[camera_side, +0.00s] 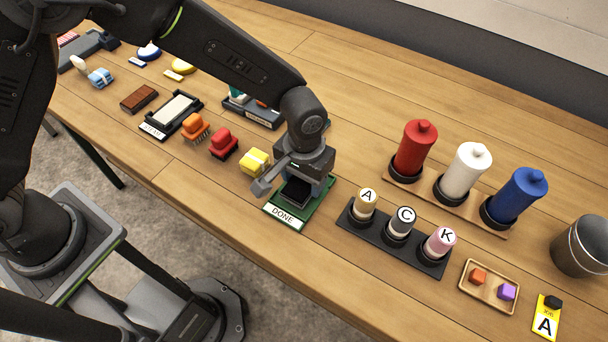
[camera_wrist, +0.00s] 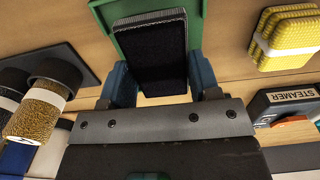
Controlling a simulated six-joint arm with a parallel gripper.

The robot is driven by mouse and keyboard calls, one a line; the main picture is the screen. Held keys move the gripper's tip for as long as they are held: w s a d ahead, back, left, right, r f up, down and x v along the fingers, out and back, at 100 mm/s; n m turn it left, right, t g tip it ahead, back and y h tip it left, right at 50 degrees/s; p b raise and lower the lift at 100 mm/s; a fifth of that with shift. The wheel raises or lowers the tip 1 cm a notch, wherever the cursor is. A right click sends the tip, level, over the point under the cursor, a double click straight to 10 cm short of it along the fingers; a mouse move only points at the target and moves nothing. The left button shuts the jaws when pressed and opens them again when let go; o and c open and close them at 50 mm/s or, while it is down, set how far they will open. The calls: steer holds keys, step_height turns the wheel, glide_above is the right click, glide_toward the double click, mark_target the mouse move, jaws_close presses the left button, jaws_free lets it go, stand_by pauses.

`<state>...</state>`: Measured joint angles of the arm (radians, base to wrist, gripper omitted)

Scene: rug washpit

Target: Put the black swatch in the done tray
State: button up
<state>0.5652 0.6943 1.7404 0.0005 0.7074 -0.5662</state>
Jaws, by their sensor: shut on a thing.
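The black swatch (camera_wrist: 150,58) is a dark rectangle with a grey edge, held between the fingers of my gripper (camera_wrist: 161,82). In the side view my gripper (camera_side: 299,184) points down over the green done tray (camera_side: 315,213), and the swatch (camera_side: 297,194) shows dark beneath it. The tray, with a white DONE label, also shows behind the swatch in the wrist view (camera_wrist: 123,42). The swatch lies over the tray area; I cannot tell whether it touches the tray floor. My gripper hides part of the tray.
A dark rack (camera_side: 392,238) with bobbins marked A, C and K stands right of the tray. Red, white and blue spools (camera_side: 468,172) stand further right.

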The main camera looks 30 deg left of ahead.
steer(key=shift+f, duration=0.4)
stand_by(0.3)
steer(key=o, duration=1.3)
steer(key=shift+c, duration=0.2)
steer(key=shift+r, duration=3.5)
steer(key=shift+r, duration=0.1)
